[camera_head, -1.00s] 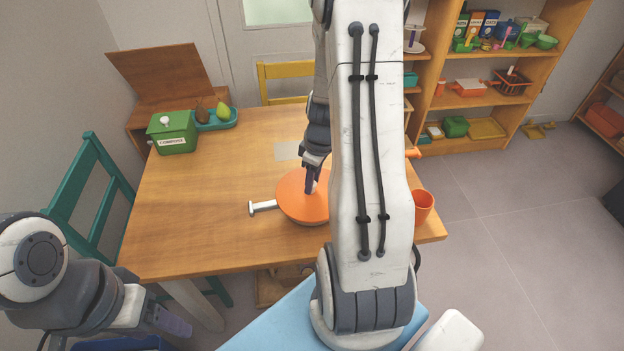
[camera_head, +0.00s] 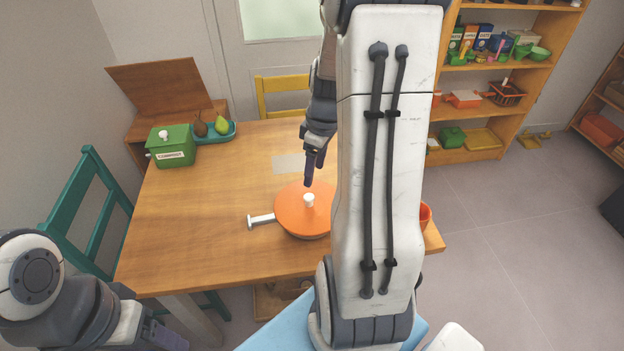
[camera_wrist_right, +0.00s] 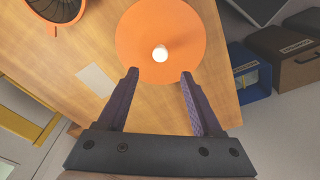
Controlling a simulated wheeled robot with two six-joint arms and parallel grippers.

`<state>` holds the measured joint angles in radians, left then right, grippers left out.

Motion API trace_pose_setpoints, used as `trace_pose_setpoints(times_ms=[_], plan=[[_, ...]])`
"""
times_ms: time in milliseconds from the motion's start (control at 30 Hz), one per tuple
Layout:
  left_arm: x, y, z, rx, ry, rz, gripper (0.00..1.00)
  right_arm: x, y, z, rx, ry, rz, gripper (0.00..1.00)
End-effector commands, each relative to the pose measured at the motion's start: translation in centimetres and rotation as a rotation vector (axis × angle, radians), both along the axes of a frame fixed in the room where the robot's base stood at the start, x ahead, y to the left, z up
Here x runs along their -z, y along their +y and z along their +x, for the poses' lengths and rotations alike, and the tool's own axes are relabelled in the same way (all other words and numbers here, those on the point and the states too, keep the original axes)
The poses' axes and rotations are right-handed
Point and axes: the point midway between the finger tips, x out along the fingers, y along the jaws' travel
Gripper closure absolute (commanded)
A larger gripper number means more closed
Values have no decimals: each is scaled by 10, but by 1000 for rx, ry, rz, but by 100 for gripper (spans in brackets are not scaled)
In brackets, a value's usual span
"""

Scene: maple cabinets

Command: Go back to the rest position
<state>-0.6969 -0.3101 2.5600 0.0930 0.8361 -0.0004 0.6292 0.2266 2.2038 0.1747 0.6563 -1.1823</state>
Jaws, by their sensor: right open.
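My right gripper (camera_head: 315,168) is above the wooden table, just behind and above an orange lid with a white knob (camera_head: 298,216). The lid sits on a pan whose pale handle (camera_head: 261,220) points left. In the right wrist view the right gripper (camera_wrist_right: 158,76) is open and empty, its fingers apart with the lid (camera_wrist_right: 182,35) beyond them. My left arm shows at the lower left; its gripper (camera_head: 168,335) is low, beside the table, and its jaws are not clear.
A teal chair (camera_head: 92,210) stands left. Shelves (camera_head: 480,138) stand at the back right.

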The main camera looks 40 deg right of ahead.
Motion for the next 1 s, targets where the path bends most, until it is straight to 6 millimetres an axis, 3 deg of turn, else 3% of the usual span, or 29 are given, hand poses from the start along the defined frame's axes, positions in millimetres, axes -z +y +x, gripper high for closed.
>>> trace_pose_setpoints(times_ms=[333,467,567,733,900,1000], plan=[[0,0,0,0,0,0,33,-9,0,-1,-1,1,0,33],[0,0,0,0,0,0,33,-13,20,4,-19,4,4,33],[0,0,0,0,0,0,33,-20,62,10,-48,9,10,33],[0,0,0,0,0,0,33,-35,159,-1,-105,30,26,33],[0,0,0,0,0,0,33,-46,240,-41,-158,54,33,33],[0,0,0,0,0,0,33,-50,275,-73,-185,68,34,33]])
